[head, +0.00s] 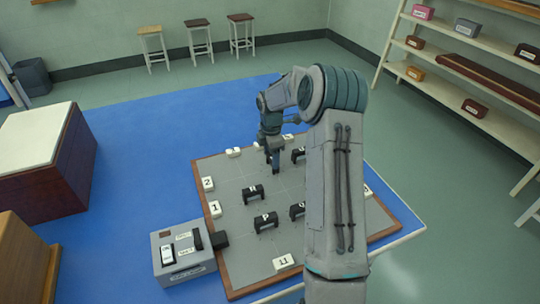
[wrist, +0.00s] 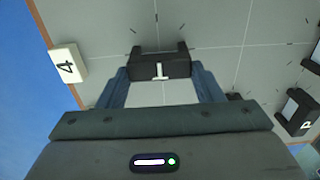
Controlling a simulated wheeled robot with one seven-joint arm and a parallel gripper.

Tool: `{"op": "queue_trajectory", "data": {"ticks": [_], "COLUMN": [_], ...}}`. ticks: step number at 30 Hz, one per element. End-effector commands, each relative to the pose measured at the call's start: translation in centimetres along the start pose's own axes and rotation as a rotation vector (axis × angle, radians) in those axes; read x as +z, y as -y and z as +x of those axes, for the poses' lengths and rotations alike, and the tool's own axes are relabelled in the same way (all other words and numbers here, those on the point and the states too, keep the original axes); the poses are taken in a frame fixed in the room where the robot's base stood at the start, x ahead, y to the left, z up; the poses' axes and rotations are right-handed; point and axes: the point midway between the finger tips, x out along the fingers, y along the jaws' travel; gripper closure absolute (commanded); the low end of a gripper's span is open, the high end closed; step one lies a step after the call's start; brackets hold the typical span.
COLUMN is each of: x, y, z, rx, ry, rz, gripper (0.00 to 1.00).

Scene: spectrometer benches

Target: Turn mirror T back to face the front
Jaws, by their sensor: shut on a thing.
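Mirror T (wrist: 160,67) is a black block with a white letter T, on the grey board. In the wrist view it sits at top centre, between the two blue-grey fingers of my gripper (wrist: 160,76), which is shut on it. A pale patch shows just below the block, between the fingers; I cannot tell whether it is mirror glass or board. In the head view my gripper (head: 274,168) points down at the far part of the board (head: 235,255), and mirror T cannot be made out clearly there.
Other black mirror blocks stand near, one marked P (wrist: 304,112) right of my gripper. A white tag 4 (wrist: 66,63) lies left. In the head view, tags 1 (head: 215,209) and 2 (head: 208,183) line the left edge; a grey switch box (head: 185,262) stands front left.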

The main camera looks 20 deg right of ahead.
Motion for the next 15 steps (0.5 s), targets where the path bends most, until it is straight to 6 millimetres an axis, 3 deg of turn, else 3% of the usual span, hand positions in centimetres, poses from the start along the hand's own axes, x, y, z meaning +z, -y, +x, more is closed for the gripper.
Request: {"op": "queue_trajectory", "data": {"ticks": [8, 15], "x": [1.0, 1.6], "y": [0.0, 0.1], "z": [0.1, 0.1], "rx": [0.0, 0.0], "ry": [-0.005, -0.001], "rz": [0.058, 0.219], "gripper": [0.63, 0.63]}}
